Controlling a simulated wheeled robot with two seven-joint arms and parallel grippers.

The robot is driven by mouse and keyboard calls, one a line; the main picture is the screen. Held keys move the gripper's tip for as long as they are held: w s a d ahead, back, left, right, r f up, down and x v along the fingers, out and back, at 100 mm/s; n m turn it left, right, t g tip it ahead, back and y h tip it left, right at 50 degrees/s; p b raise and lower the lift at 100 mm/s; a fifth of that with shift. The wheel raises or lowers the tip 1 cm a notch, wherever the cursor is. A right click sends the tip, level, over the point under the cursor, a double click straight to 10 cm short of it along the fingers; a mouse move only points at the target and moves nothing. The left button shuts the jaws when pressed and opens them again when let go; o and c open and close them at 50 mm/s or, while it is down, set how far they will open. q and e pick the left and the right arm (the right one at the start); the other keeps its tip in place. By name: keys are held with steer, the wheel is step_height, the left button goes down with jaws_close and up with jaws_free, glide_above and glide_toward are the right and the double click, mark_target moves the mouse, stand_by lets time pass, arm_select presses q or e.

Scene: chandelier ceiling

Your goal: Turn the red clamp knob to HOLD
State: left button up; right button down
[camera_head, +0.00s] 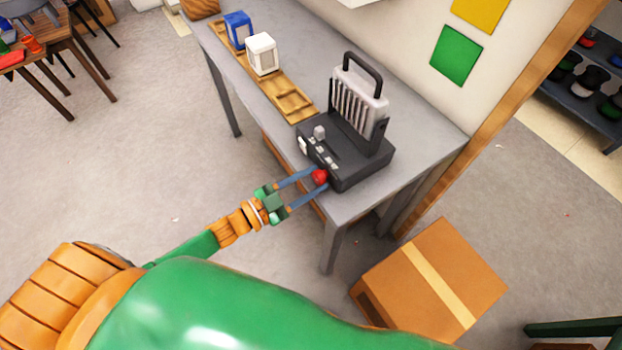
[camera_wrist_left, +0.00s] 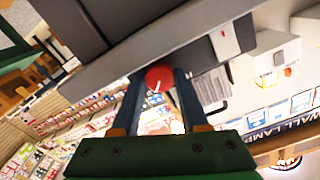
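The red clamp knob (camera_head: 320,176) is on the front of a dark grey device (camera_head: 345,160) near the table's edge. A white pointer line shows on the knob in the left wrist view (camera_wrist_left: 158,77), tilted up and slightly right. The HOLD marking cannot be read. My left gripper (camera_head: 318,178) has its two blue fingers on either side of the knob. In the left wrist view the fingertips (camera_wrist_left: 158,80) meet the knob's sides with no clear gap. My right gripper is not in view.
The device stands on a grey table (camera_head: 430,140). A wooden tray (camera_head: 290,98) with a white dispenser (camera_head: 262,54) and a blue one (camera_head: 238,27) lies behind it. A cardboard box (camera_head: 430,285) is on the floor at the right.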

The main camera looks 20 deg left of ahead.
arm_select(q)
steer(key=o, duration=0.4)
steer(key=shift+o, duration=0.2)
steer(key=v, duration=0.7)
steer(key=s+a+f+n+g+y, duration=0.2)
steer(key=s+a+f+n+y, duration=0.1)
steer(key=f, duration=0.5)
steer(key=s+a+f+n+g+y, duration=0.2)
steer(key=f+y, duration=0.2)
steer(key=f, duration=0.3)
steer(key=s+a+f+n+g+y, duration=0.2)
steer(key=s+a+f+n+y, duration=0.1)
steer(key=f, duration=0.5)
steer(key=s+d+f+n+g, duration=0.1)
steer(key=s+d+f+g, duration=0.1)
steer(key=s, duration=0.6)
steer(key=s+d+f+g+y, duration=0.1)
steer(key=s+d+f+g, duration=0.2)
steer(key=s+f+g, duration=0.2)
steer(key=s+f+p, duration=0.1)
steer(key=s, duration=0.2)
steer(key=shift+s+n, duration=0.25)
steer(key=shift+n, duration=0.15)
